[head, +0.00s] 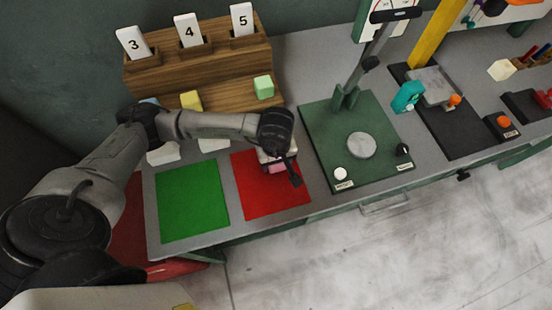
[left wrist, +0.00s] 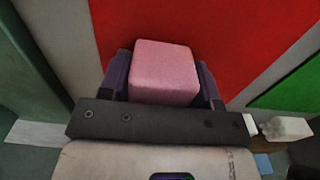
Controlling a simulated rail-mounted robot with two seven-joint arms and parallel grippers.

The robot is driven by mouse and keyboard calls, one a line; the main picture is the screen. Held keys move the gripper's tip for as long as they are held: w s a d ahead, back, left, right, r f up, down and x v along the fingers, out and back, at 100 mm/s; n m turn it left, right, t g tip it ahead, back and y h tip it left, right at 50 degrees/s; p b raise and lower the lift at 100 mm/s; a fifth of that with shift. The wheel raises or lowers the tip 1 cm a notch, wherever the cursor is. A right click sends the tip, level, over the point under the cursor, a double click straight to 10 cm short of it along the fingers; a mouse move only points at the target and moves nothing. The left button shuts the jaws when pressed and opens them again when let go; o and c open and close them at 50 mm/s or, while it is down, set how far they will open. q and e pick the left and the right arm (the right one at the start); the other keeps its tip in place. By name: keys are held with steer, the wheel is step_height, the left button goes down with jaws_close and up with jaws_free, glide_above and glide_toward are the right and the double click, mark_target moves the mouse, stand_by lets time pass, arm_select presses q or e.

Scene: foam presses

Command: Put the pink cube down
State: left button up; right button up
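The pink cube (head: 277,169) is at my left gripper (head: 282,172), over the upper part of the red mat (head: 272,198) in the head view. In the left wrist view the pink cube (left wrist: 165,72) sits between the two dark fingers of my left gripper (left wrist: 165,85), which close on its sides. The red mat (left wrist: 235,35) lies behind it there. I cannot tell whether the cube touches the mat. The gripper partly hides the cube in the head view. My right gripper is in neither view.
A green mat (head: 192,200) lies left of the red one. A wooden rack (head: 200,65) with cards 3, 4 and 5 stands behind, with a yellow cube (head: 191,100) and a green cube (head: 263,87). A green press (head: 318,125) stands to the right.

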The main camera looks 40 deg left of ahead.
arm_select(q)
steer(key=o, duration=0.4)
steer(key=shift+c, duration=0.2)
steer(key=shift+r, duration=0.2)
step_height(320, 180, up, 10)
steer(key=shift+r+p, duration=0.15)
steer(key=shift+p, duration=0.75)
steer(key=shift+r, duration=0.85)
